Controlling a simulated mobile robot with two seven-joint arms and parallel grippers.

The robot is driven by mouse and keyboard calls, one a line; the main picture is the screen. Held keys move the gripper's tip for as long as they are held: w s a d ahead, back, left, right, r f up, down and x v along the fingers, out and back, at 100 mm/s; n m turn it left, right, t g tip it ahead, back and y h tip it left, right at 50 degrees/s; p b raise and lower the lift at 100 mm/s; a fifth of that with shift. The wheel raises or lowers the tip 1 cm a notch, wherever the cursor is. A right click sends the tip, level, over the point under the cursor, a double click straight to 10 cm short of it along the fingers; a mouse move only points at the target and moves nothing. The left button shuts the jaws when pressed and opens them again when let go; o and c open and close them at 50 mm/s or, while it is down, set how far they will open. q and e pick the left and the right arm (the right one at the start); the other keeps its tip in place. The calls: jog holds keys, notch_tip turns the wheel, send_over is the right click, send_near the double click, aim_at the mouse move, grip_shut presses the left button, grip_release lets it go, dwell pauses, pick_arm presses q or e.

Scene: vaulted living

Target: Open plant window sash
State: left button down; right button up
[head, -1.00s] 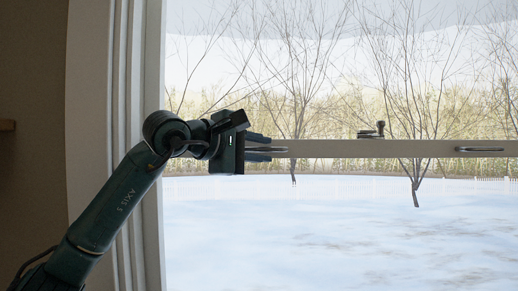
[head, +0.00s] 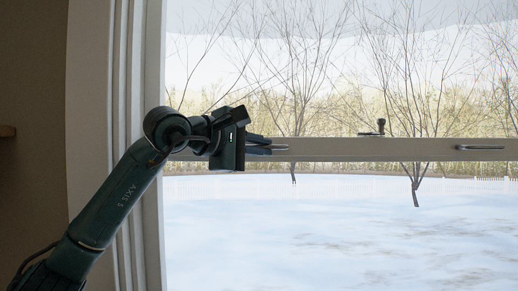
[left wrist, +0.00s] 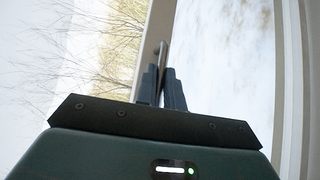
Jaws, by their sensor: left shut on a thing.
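The window sash has a pale horizontal rail (head: 340,149) running across the head view. A metal handle (head: 480,147) sits on the rail at the right. A second handle (head: 279,147) is at the left, partly hidden by my left gripper (head: 260,146). My left gripper is shut on this left handle, its dark fingers above and below it. In the left wrist view, the fingers (left wrist: 162,88) close around the thin handle (left wrist: 162,54) beside the rail (left wrist: 152,40). A dark latch (head: 376,128) stands on top of the rail. My right gripper is not in view.
The pale window frame jamb (head: 152,70) stands upright close behind my left arm. Snow and bare trees show through the glass.

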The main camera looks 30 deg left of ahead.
pick_arm(q)
notch_tip(320, 180, up, 19)
jog(key=p, duration=0.2)
jog(key=shift+r, duration=0.15)
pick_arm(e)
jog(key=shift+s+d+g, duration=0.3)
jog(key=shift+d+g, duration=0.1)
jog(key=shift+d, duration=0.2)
pick_arm(q)
jog(key=c, duration=1.5)
grip_release()
jog(key=shift+s, duration=0.1)
